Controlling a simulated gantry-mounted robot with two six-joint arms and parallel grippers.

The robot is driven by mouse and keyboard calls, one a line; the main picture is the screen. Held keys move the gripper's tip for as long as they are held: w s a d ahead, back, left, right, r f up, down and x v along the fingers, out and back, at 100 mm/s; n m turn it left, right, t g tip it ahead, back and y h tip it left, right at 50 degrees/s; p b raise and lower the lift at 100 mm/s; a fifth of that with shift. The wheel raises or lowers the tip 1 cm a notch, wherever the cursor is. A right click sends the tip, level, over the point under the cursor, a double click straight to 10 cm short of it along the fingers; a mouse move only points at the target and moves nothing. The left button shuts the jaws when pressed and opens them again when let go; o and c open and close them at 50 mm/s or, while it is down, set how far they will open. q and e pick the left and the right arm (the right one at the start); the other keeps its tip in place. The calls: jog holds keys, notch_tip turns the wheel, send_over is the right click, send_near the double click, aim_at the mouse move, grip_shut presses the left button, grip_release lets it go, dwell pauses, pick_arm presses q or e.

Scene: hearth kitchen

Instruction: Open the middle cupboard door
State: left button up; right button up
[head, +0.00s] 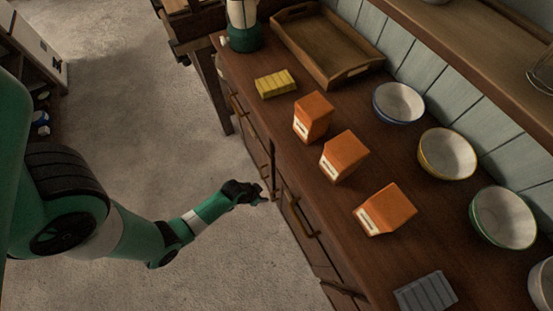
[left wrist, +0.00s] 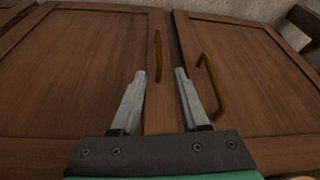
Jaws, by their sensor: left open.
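My left gripper (head: 262,199) is open beside the cupboard front under the wooden counter in the head view. The left wrist view shows its two fingers (left wrist: 160,75) apart, facing two brown panelled doors that look shut. The left-hand door (left wrist: 85,65) has an upright handle (left wrist: 158,55) that lies between the fingertips in the picture; I cannot tell whether they touch it. The right-hand door (left wrist: 245,65) has a bowed handle (left wrist: 210,85) just right of the right finger. I cannot tell for certain which one is the middle door. My right gripper is out of view.
The counter (head: 300,165) holds several orange boxes (head: 344,155), several bowls (head: 447,154), a yellow block (head: 276,84), a grey block (head: 425,292) and a wooden tray (head: 325,45). The grey floor (head: 150,110) in front of the cupboards is clear.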

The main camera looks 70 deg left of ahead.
aim_at(271, 195)
pick_arm(q)
jog(key=b+x, duration=0.7)
jog(key=x, duration=0.3)
jog(key=shift+w+f, duration=0.2)
jog(key=shift+w+f+b, duration=0.3)
jog(key=shift+b, duration=0.1)
jog(key=shift+c, duration=0.2)
grip_shut()
dwell(0.4)
